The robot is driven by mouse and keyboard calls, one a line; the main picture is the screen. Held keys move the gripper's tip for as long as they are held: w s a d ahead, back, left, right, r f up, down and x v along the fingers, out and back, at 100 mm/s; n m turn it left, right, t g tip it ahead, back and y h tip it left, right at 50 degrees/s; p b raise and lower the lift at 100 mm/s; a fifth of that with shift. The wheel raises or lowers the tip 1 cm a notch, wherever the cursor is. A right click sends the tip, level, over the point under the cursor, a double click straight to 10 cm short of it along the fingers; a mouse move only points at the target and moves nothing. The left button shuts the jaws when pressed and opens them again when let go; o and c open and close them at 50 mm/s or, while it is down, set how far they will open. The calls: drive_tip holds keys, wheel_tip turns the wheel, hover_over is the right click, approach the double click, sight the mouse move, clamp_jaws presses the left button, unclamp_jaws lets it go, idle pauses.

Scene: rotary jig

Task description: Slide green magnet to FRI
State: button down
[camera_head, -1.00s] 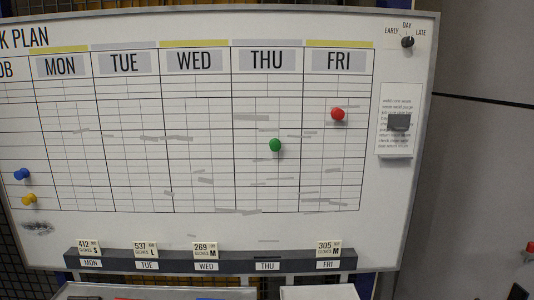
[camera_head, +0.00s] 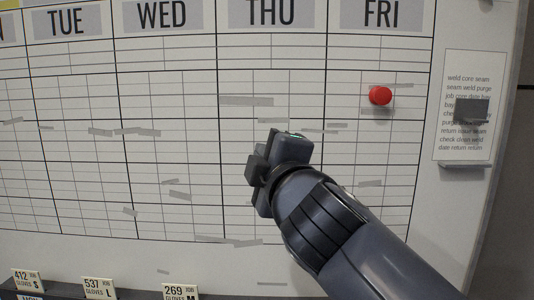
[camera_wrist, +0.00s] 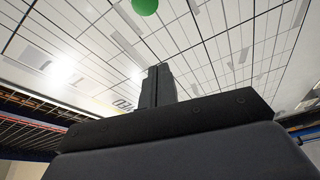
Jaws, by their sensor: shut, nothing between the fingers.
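The green magnet (camera_wrist: 145,5) is a round knob on the whiteboard, cut by the top edge of the wrist view. In the head view it is mostly or wholly hidden behind my gripper (camera_head: 262,172), which is over the THU column; a thin green sliver shows at the gripper's top edge. My gripper's fingers (camera_wrist: 157,72) are shut and empty, with the magnet beyond their tips and a little left in the wrist view. I cannot tell whether they touch the board. The FRI heading (camera_head: 383,14) tops the column just right of THU.
A red magnet (camera_head: 380,96) sits high in the FRI column. A paper holder (camera_head: 468,150) with a dark clip is at the board's right. Grey strips lie flat on the grid. Glove cards (camera_head: 98,289) stand along the bottom. Most of the FRI column below the red magnet is clear.

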drive_tip(key=p+x, duration=0.1)
drive_tip(key=x, duration=0.8)
drive_tip(key=shift+w, duration=0.25)
drive_tip(key=d, duration=0.1)
drive_tip(key=d+p, duration=0.1)
drive_tip(key=d, duration=0.1)
drive_tip(key=shift+s+d+f+p, duration=0.1)
drive_tip(key=shift+s+f+p, duration=0.15)
drive_tip(key=shift+f+p, duration=0.1)
drive_tip(key=shift+w+d+f, duration=0.1)
drive_tip(key=shift+d, duration=0.1)
drive_tip(key=shift+d+f, duration=0.15)
